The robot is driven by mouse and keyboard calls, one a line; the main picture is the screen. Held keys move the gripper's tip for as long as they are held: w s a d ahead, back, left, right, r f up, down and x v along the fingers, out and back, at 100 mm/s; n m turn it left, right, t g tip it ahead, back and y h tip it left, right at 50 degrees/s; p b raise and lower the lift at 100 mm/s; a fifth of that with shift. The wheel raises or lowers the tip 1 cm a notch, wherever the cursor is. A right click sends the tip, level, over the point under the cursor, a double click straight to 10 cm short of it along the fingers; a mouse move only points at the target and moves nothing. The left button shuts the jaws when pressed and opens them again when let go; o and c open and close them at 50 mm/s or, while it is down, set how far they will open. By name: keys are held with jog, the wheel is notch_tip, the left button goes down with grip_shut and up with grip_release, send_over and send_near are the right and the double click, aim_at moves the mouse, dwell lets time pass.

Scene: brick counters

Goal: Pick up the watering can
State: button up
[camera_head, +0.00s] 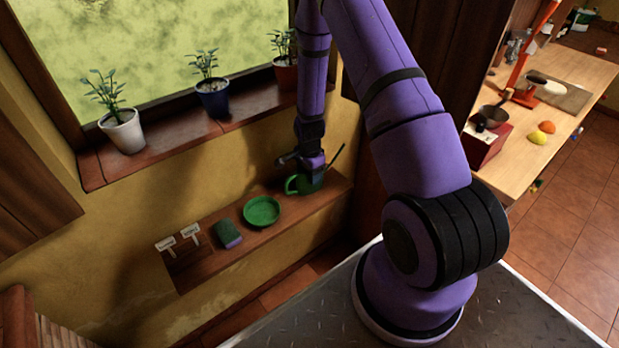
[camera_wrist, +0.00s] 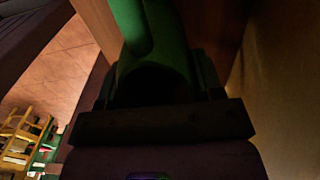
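The green watering can (camera_head: 308,184) stands at the right end of the low wooden shelf, with its handle to the left and its thin dark spout pointing up to the right. My gripper (camera_head: 303,163) is directly over it, pointing down and overlapping its top. In the wrist view, the green can (camera_wrist: 145,42) lies between the two dark fingers of my gripper (camera_wrist: 157,78). The fingers are apart, one on each side of it. The picture is too dark to tell whether they press on it. The can appears to rest on the shelf.
The wooden shelf (camera_head: 215,262) also holds a green bowl (camera_head: 262,211), a sponge (camera_head: 228,234) and labelled markers (camera_head: 190,232). Potted plants (camera_head: 123,130) line the windowsill above. A wooden counter (camera_head: 560,75) with kitchen items is at right.

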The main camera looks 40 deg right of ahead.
jog(key=c, duration=0.5)
jog(key=shift+r, duration=0.15)
jog(key=shift+r, duration=0.6)
notch_tip(320, 180, up, 2)
jog(key=shift+w+r, duration=0.1)
jog(key=s, duration=0.5)
jog(key=s+r, duration=0.1)
jog(key=s, duration=1)
jog(key=shift+s+d+r, duration=0.1)
jog(key=shift+r, duration=0.1)
